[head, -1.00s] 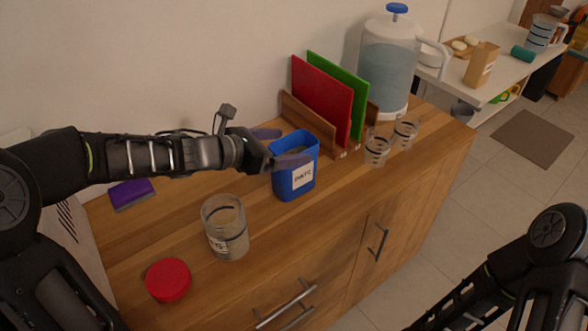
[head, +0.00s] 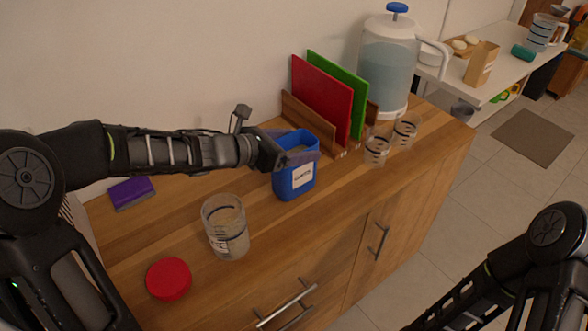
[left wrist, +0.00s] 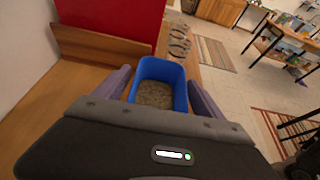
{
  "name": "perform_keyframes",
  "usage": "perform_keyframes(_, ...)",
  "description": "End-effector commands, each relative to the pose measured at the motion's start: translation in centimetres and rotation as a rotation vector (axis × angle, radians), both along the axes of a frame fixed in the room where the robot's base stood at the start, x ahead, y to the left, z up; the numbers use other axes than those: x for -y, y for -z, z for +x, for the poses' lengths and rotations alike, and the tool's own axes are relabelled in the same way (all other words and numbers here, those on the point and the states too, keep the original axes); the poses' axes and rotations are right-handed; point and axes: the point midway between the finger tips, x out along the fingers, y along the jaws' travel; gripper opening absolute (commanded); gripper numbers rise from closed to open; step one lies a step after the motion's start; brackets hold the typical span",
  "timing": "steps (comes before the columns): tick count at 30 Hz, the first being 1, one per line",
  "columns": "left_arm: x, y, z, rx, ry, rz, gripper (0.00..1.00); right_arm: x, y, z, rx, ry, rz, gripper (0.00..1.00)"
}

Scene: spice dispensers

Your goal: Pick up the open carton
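The open carton (head: 283,184) is blue, open at the top, with a white label on its front; it stands upright on the wooden counter. In the left wrist view the carton (left wrist: 158,68) shows grainy contents inside. My left gripper (head: 292,146) has one finger on each side of the carton near its rim.
A red board (head: 322,103) and a green board (head: 345,92) stand in a wooden rack behind the carton. A glass jar (head: 226,232) and a red lid (head: 168,279) are in front left. Two small glasses stand right, near a water dispenser (head: 387,66). A purple sponge (head: 131,193) lies left.

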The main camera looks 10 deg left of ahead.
Motion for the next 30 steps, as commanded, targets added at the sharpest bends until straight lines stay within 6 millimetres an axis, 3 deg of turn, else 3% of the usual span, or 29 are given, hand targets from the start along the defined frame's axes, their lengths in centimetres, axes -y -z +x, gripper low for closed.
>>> perform_keyframes(27,-0.01,0.00,-0.01,0.000,0.000,0.000,0.04,0.00,0.00,0.00,0.000,0.000,0.000,0.36)
perform_keyframes(30,-0.01,0.00,-0.01,0.000,0.000,0.000,0.00,0.00,0.00,0.00,0.000,0.000,0.000,0.36)
